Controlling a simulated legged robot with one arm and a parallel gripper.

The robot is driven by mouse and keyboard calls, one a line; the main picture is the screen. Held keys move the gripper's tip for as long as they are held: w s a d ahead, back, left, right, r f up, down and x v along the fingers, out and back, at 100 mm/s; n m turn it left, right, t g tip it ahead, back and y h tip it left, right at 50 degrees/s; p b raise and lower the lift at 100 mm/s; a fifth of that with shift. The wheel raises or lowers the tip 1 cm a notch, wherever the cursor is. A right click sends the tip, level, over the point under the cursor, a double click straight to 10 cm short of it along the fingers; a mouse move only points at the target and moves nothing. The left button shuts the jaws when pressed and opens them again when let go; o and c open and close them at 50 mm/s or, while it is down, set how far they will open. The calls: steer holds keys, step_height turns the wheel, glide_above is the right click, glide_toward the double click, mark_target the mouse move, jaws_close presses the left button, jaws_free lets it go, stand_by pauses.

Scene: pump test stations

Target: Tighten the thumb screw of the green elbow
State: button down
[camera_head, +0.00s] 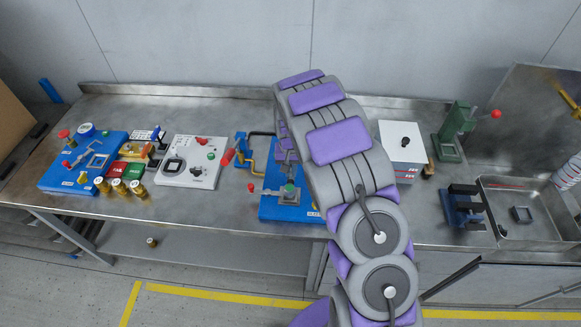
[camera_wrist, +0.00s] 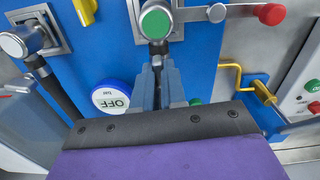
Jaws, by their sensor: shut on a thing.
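The green elbow shows in the wrist view as a round green cap (camera_wrist: 155,22) in a grey metal rim, mounted on a square plate of the blue station. Just below it is a small dark thumb screw (camera_wrist: 158,47). My gripper (camera_wrist: 158,66) has its grey fingers close together on this screw, hiding most of it. In the head view the green elbow (camera_head: 289,188) is a small green spot on the blue station board (camera_head: 275,210), close under my gripper (camera_head: 288,168); my arm covers the board's right side.
In the wrist view, a white OFF gauge (camera_wrist: 111,97) is left of my fingers, a red-ended lever (camera_wrist: 270,13) is at upper right, and a yellow hook (camera_wrist: 257,85) is at right. In the head view, a white station (camera_head: 190,160) stands left and a white box (camera_head: 402,145) right.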

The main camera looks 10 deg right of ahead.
steer(key=shift+s+f+m, duration=0.1)
steer(key=shift+s+m, duration=0.1)
steer(key=shift+m, duration=0.4)
steer(key=c, duration=1.2)
jaws_free()
steer(key=shift+w+a, duration=0.1)
steer(key=shift+r, duration=0.2)
step_height(320, 180, up, 17)
steer(key=shift+p, duration=0.75)
steer(key=shift+w, duration=0.1)
